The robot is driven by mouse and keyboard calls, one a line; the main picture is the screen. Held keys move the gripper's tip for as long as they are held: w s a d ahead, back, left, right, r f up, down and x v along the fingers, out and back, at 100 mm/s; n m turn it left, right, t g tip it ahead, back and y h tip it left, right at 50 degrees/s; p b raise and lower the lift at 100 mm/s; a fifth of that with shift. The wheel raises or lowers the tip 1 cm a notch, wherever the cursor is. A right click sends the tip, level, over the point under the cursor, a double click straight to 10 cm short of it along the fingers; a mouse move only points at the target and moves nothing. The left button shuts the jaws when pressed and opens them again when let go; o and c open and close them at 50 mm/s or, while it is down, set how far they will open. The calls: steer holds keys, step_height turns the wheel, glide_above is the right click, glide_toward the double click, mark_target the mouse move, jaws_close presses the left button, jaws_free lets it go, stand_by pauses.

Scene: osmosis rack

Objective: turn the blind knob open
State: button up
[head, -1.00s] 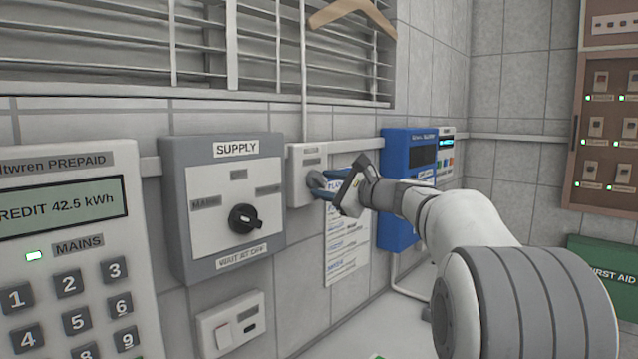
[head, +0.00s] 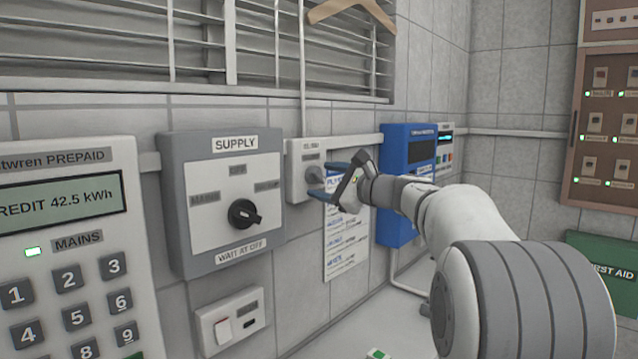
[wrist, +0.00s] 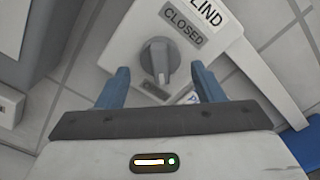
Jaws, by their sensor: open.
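The blind knob (wrist: 160,58) is a grey round knob with a raised ridge, on a white wall box (head: 298,187). In the wrist view a plate reading "CLOSED" (wrist: 181,24) is beside it, and a label ending in "LIND" is partly cut off. The ridge runs roughly up and down in that view; another plate below it is partly hidden. My gripper (wrist: 161,88) is open, its blue fingers spread either side of the knob's lower end with gaps. In the head view my gripper (head: 326,180) is just right of the knob (head: 315,177).
The window blind (head: 200,50) hangs above, with a hanger (head: 350,10) in front. A grey SUPPLY switch box (head: 222,200) is left of the knob, and a blue unit (head: 408,150) right of it. A paper notice (head: 345,240) hangs below my gripper.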

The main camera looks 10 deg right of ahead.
steer(key=b+v, duration=0.1)
steer(key=v, duration=0.6)
steer(key=shift+s+d, duration=0.25)
steer(key=shift+s, duration=0.05)
steer(key=shift+a+f, duration=0.1)
steer(key=s+a+f+n+g+h+p, duration=0.1)
steer(key=s+a+f+n+g+h, duration=0.1)
steer(key=s+a+f+n+g, duration=0.45)
steer(key=s+a+f+n+g+h+p, duration=0.2)
steer(key=s+a+f+n, duration=0.15)
steer(key=s+f, duration=0.65)
steer(key=s+d+f+n+g+h+p, duration=0.1)
steer(key=s+d+f+n+g+h, duration=0.2)
steer(key=s+f+n+h, duration=0.3)
steer(key=s+f+n, duration=0.4)
steer(key=s+f, duration=0.3)
steer(key=s, duration=0.2)
steer(key=shift+h, duration=0.3)
steer(key=shift+g, duration=0.25)
